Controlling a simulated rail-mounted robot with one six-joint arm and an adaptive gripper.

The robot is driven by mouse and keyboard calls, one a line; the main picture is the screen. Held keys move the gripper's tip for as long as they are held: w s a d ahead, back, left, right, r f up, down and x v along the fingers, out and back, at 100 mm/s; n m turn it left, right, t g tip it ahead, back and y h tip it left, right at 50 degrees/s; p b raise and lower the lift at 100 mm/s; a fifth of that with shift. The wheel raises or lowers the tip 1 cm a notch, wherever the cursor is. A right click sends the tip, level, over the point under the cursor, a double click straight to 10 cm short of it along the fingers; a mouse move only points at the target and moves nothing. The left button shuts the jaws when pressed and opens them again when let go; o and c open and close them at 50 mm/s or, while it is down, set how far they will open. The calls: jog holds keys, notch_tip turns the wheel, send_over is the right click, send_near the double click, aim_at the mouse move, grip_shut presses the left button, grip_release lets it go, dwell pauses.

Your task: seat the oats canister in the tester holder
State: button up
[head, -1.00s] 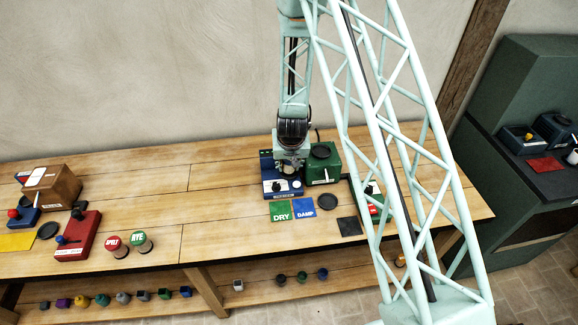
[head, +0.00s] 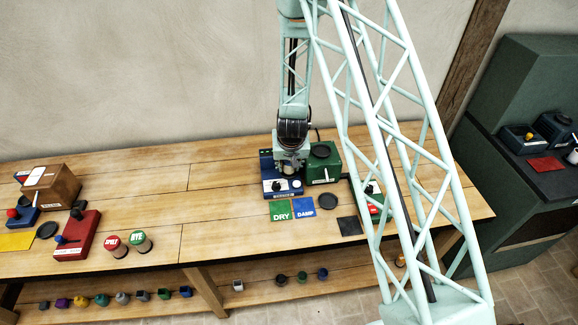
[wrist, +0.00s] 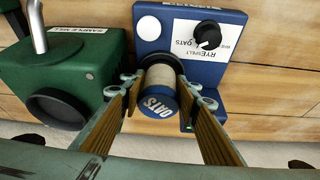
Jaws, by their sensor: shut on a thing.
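The oats canister (wrist: 158,98) is in the wrist view, its blue OATS lid towards the camera and its pale body beyond. My gripper (wrist: 165,88) is shut on it, one finger on each side; my gripper also shows in the head view (head: 290,166). The blue tester (wrist: 207,72) lies behind the canister, with a black knob and a white label; it also shows in the head view (head: 267,168). The canister's far end meets a dark round holder (wrist: 163,58) on the tester. I cannot tell how deep it sits.
A green sample mill (wrist: 60,75) stands close left of the tester in the wrist view. Green DRY (head: 281,211) and blue DAMP (head: 304,208) mats lie in front. Spelt (head: 112,242) and rye (head: 139,239) canisters stand further left. The bench between is clear.

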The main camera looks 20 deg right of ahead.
jog(key=shift+r+p, duration=0.35)
jog(key=shift+r, duration=0.5)
jog(key=shift+f+b, duration=0.85)
jog(key=shift+b, duration=0.05)
dwell(2.2)
jog(key=shift+r+p, duration=0.3)
jog(key=shift+r, duration=0.55)
dwell(1.5)
jog(key=shift+f+b, duration=0.7)
jog(key=shift+f, duration=0.15)
dwell(0.7)
jog(key=o, duration=0.7)
